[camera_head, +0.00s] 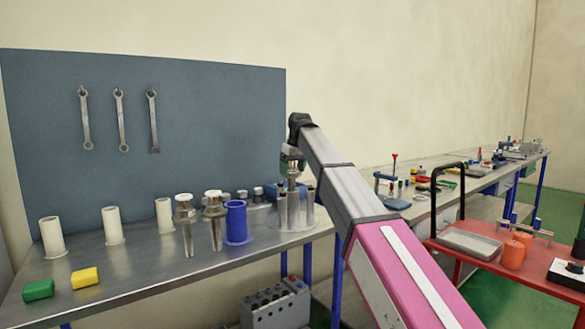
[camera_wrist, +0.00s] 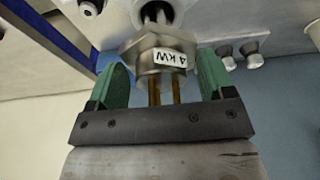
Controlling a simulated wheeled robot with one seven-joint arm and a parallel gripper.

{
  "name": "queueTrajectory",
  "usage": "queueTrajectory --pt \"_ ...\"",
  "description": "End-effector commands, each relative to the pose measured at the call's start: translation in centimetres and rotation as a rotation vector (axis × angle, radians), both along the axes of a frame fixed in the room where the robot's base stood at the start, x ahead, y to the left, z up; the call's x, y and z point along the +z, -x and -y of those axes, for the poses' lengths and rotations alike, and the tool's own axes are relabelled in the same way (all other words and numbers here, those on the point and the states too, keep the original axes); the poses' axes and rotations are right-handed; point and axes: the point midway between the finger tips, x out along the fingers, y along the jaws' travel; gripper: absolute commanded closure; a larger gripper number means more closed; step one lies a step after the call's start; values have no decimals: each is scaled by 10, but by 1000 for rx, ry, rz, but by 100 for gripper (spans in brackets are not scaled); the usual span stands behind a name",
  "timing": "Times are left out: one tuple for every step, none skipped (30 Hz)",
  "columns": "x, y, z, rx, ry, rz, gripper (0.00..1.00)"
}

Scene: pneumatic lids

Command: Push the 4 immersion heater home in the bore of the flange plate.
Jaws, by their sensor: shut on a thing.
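My gripper (camera_head: 291,158) is above the right end of the grey bench. The wrist view shows its green fingers (camera_wrist: 161,70) on either side of the metal hex head of the 4 kW immersion heater (camera_wrist: 157,50), shut on it. The label faces the camera upside down. Brass pins point back towards my palm, and the heater's rods run away towards a grey metal surface. In the head view the heater (camera_head: 293,182) is partly hidden below my gripper.
Two similar heaters (camera_head: 186,212) (camera_head: 213,208) and a blue flanged cylinder (camera_head: 236,220) stand left of my gripper. White cylinders (camera_head: 112,225) and green (camera_head: 38,290) and yellow (camera_head: 85,278) blocks are farther left. A blue box (camera_head: 272,189) is close behind. A red cart (camera_head: 480,262) stands right.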

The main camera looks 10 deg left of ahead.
Motion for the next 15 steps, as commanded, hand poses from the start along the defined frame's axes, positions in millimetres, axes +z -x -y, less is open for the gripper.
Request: queueTrajectory --pt "-1 0 0 0 -1 1 51" --pt "-1 0 0 0 -1 1 51" --pt "-2 0 0 0 -1 1 51" --pt "-2 0 0 0 -1 1 51" --pt "-3 0 0 0 -1 1 51" --pt "-4 0 0 0 -1 1 51" --pt "-4 0 0 0 -1 1 51" --pt "-5 0 0 0 -1 1 51" --pt "-6 0 0 0 -1 1 51" --pt "-6 0 0 0 0 0 51" --pt "-7 0 0 0 0 0 51" --pt "-7 0 0 0 0 0 51" --pt "-8 0 0 0 0 0 51" --pt "-9 0 0 0 0 0 51" --pt "-9 0 0 0 0 0 51"
